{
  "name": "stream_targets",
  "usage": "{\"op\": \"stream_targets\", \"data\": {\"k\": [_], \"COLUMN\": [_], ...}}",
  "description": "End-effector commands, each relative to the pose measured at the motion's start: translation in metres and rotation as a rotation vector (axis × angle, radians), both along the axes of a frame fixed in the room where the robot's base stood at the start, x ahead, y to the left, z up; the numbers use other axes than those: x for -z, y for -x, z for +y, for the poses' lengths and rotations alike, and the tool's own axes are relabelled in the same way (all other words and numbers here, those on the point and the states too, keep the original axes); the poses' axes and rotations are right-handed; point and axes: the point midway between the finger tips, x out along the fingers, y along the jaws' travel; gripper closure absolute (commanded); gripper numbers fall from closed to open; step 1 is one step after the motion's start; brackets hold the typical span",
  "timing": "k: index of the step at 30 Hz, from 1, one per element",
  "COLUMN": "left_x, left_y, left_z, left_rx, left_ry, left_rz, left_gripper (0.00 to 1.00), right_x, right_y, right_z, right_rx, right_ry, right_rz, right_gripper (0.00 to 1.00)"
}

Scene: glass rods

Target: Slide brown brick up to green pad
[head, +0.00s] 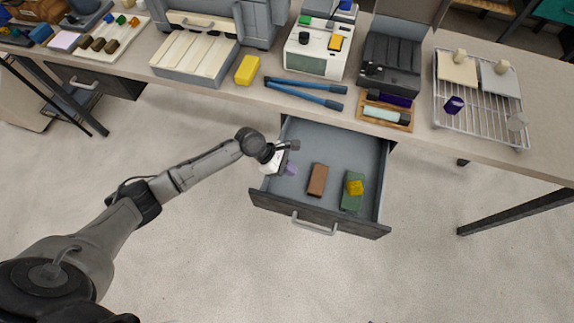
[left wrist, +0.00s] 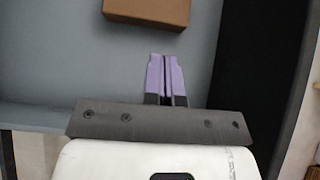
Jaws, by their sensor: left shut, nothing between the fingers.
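The brown brick (head: 317,180) lies on the floor of the open grey drawer, left of the green pad. The green pad (head: 350,203) lies near the drawer's right side, with a gap between it and the brick. A small yellow block (head: 355,187) sits on the pad. My left gripper (head: 292,169) is inside the drawer's left part, to the left of the brick and apart from it. Its purple fingers (left wrist: 166,60) are shut and empty in the left wrist view, where part of the brick (left wrist: 147,12) shows beyond them. My right gripper is out of view.
The open drawer (head: 279,205) has walls all round and a front handle (head: 314,228). The table (head: 231,89) overhangs its back. Blue bars (head: 305,95), a wooden tray (head: 362,117) and a wire rack (head: 485,122) lie on the table. The drawer floor around the brick is bare.

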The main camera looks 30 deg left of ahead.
Motion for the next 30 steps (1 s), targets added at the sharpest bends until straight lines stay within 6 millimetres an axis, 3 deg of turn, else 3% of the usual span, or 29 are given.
{"op": "stream_targets", "data": {"k": [12, 30], "left_x": [0.039, 0.041], "left_y": [-0.009, -0.01], "left_z": [-0.037, -0.042], "left_rx": [0.001, -0.005], "left_ry": [-0.001, -0.001], "left_rz": [-0.002, -0.002], "left_gripper": [1.0, 1.0], "right_x": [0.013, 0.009], "right_y": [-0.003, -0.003], "right_z": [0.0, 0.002], "right_rx": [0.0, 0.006], "right_ry": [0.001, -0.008], "right_rz": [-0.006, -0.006], "right_gripper": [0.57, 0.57]}}
